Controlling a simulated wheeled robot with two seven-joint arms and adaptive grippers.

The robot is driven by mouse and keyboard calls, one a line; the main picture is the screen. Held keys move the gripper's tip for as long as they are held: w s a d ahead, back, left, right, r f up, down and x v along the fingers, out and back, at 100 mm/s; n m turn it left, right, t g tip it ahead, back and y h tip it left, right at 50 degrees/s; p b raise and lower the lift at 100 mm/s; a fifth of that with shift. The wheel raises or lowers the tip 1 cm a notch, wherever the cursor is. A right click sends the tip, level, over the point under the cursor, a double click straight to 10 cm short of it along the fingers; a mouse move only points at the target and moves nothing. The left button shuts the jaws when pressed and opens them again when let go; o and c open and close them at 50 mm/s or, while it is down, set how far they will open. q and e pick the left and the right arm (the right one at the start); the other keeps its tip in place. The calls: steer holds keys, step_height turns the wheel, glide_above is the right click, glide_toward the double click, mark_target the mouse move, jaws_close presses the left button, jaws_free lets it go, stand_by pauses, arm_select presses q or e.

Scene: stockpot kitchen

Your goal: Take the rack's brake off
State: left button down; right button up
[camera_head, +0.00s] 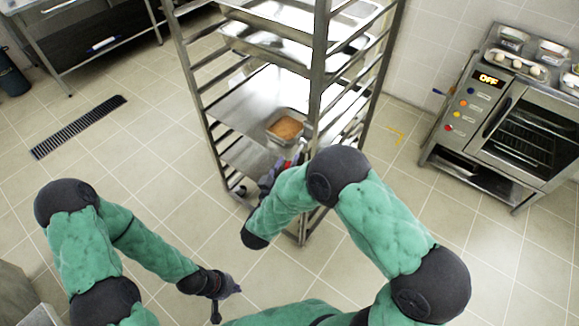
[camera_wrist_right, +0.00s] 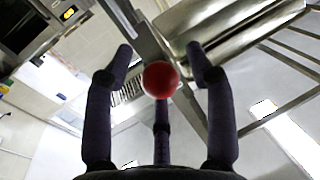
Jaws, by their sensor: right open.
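The steel rack (camera_head: 319,90) stands upright in the middle of the head view, with trays on its shelves. In the right wrist view a round red knob (camera_wrist_right: 161,79) sits between the spread fingers of my right gripper (camera_wrist_right: 160,58), in front of a steel post of the rack. The fingers are open, with gaps on both sides of the knob. In the head view my right gripper (camera_head: 270,178) is at the rack's lower front, partly hidden by my arm. My left gripper (camera_head: 228,300) is low at the bottom centre, its fingers apart and empty.
A small pan with orange-brown food (camera_head: 286,128) sits on a rack shelf. An oven (camera_head: 510,125) reading OFF stands at the right. A steel table (camera_head: 95,40) is at the upper left. A drain grate (camera_head: 78,127) lies in the floor; the tiles at left are clear.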

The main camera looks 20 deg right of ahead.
mark_target(289, 164)
steer(key=shift+s, duration=0.1)
jaws_close()
steer(key=shift+s+a+r+g+p, duration=0.1)
steer(key=shift+r+g+p, duration=0.2)
steer(key=shift+p, duration=0.6)
step_height(289, 164, up, 7)
steer(key=m+g+y+p, duration=0.1)
steer(key=g+y+p, duration=0.2)
steer(key=p, duration=0.8)
steer(key=m+g+y+p, duration=0.1)
steer(key=g+y+p, duration=0.2)
steer(key=p, duration=0.8)
steer(key=shift+s+r+g+y, duration=0.1)
steer(key=shift+s+g+y, duration=0.05)
steer(key=shift+g+y, duration=0.3)
steer(key=shift+w+r+p, duration=0.25)
steer(key=shift+p, duration=0.65)
steer(key=shift+w+r+p, duration=0.2)
steer(key=shift+r+p, duration=0.05)
steer(key=shift+p, duration=0.05)
steer(key=shift+d, duration=0.2)
